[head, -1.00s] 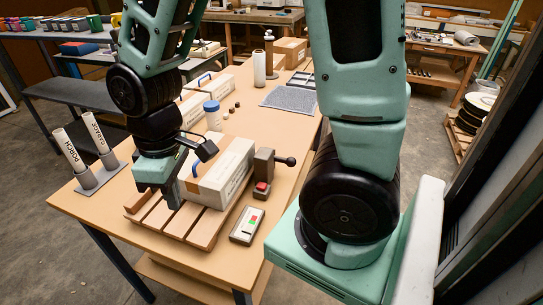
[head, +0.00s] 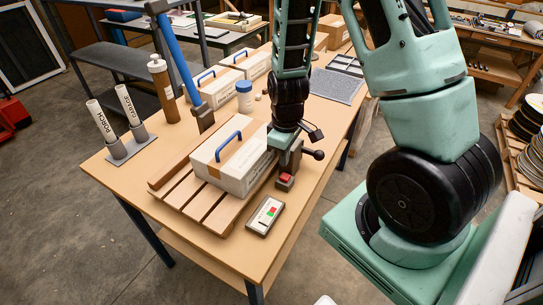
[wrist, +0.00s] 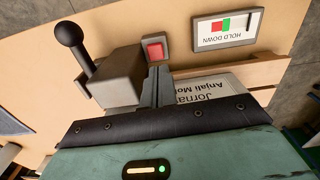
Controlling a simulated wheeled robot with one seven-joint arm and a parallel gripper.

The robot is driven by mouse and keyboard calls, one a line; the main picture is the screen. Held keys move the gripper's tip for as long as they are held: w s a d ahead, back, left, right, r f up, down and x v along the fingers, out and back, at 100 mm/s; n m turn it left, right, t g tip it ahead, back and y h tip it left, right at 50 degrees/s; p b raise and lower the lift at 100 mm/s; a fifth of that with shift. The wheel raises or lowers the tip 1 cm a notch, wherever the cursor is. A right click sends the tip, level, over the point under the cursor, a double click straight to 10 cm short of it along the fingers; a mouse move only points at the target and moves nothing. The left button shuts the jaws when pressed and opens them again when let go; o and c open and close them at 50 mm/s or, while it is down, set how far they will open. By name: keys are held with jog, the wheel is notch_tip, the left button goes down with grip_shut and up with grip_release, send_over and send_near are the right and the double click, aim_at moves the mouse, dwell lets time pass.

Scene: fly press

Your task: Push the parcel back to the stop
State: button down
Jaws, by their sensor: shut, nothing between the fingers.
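The parcel (head: 225,170) is a white box with a blue handle on top and a brown band, standing upright on a slatted wooden platform (head: 192,208). A wooden rail (head: 166,176) runs along the platform's far left side; whether it is the stop I cannot tell. My gripper (head: 280,146) points down at the parcel's right end. In the wrist view the shut, empty fingers (wrist: 158,88) sit between the grey clamp block (wrist: 113,80) and the lettered parcel (wrist: 213,90). Whether they touch the parcel is hidden by the gripper body.
A black-knobbed lever (head: 314,154), red button (head: 285,180) and "HOLD DOWN" panel (head: 265,215) are close by on the right. Two labelled tubes (head: 115,135), a brown bottle (head: 163,85), a blue bar (head: 176,60) and a blue-lidded jar (head: 244,95) stand around.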

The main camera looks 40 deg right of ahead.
aim_at(252, 145)
notch_tip(252, 145, down, 2)
jog(key=shift+f, duration=0.2)
jog(key=shift+w+a+p, duration=0.25)
jog(key=shift+w+p, duration=0.15)
jog(key=shift+w, duration=0.2)
jog(key=shift+w+a+p, duration=0.3)
jog(key=shift+w+p, duration=0.05)
jog(key=shift+w, duration=0.3)
jog(key=shift+w+a+p, duration=0.25)
jog(key=shift+w+p, duration=0.15)
jog(key=shift+w, duration=0.2)
jog(key=w, duration=0.1)
jog(key=w+a, duration=0.1)
jog(key=w, duration=0.1)
jog(key=w+a, duration=0.1)
jog(key=w, duration=0.1)
jog(key=shift+w+a+r, duration=0.1)
jog(key=shift+w, duration=0.15)
